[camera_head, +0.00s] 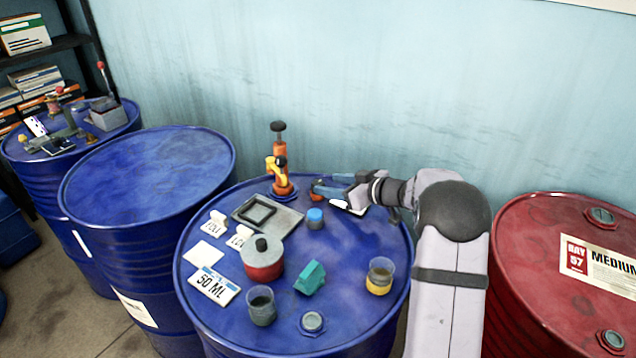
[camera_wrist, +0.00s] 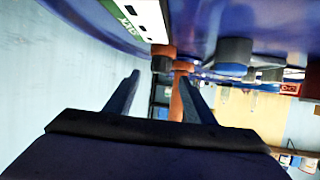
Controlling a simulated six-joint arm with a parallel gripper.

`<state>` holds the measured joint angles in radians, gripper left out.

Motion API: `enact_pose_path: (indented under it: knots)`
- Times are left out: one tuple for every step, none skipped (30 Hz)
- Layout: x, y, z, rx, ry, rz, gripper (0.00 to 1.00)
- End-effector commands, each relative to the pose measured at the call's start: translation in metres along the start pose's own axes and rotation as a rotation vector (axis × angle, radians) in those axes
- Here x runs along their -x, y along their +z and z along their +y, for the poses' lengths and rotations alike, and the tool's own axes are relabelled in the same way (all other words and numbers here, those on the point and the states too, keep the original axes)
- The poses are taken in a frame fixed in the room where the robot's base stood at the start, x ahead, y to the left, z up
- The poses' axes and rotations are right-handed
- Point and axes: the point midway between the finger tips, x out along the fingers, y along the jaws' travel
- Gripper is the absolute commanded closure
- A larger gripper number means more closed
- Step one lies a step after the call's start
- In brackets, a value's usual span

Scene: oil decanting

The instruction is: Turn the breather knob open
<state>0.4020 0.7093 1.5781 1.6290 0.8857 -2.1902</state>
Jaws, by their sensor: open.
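The orange pump-like fitting (camera_head: 280,178) stands upright at the back of the middle blue drum. It has a black knob on top (camera_head: 278,126), a yellow lever and a second dark knob lower down. I cannot tell which knob is the breather knob. In the wrist view the fitting's orange body (camera_wrist: 177,98) shows between and beyond the two fingers, and I see no clear contact. A dark round part (camera_wrist: 162,62) shows beside it.
A red drum (camera_head: 535,290) stands right. The empty blue drum (camera_head: 150,175) is left.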

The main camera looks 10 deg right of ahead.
Motion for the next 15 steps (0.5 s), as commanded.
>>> enact_pose_path:
  knots:
    - [-0.006, -0.002, -0.001, 0.0, -0.003, -0.002, 0.51]
    - [-0.01, -0.002, -0.001, -0.001, -0.003, -0.002, 0.51]
    - [-0.015, -0.002, -0.001, -0.001, -0.002, -0.002, 0.51]
    - [-0.019, -0.002, -0.001, -0.001, -0.003, -0.002, 0.51]
    - [-0.023, -0.002, -0.001, 0.0, -0.003, -0.002, 0.51]
    - [-0.028, -0.002, -0.002, 0.001, -0.004, -0.002, 0.51]
    - [-0.032, -0.002, -0.001, 0.0, -0.003, -0.002, 0.51]
    - [-0.035, -0.002, -0.001, 0.0, -0.002, -0.002, 0.51]
    - [-0.04, -0.002, -0.001, 0.0, -0.002, -0.002, 0.51]
    - [-0.043, -0.002, -0.001, 0.0, -0.002, -0.002, 0.51]
    - [-0.046, -0.002, -0.001, 0.0, -0.003, -0.002, 0.51]
    - [-0.049, -0.002, -0.001, 0.001, -0.002, -0.002, 0.51]
    - [-0.051, -0.001, -0.001, 0.0, -0.002, -0.002, 0.51]
    - [-0.053, -0.001, -0.001, 0.0, -0.002, -0.002, 0.51]
    - [-0.055, -0.001, -0.001, 0.0, -0.002, -0.001, 0.51]
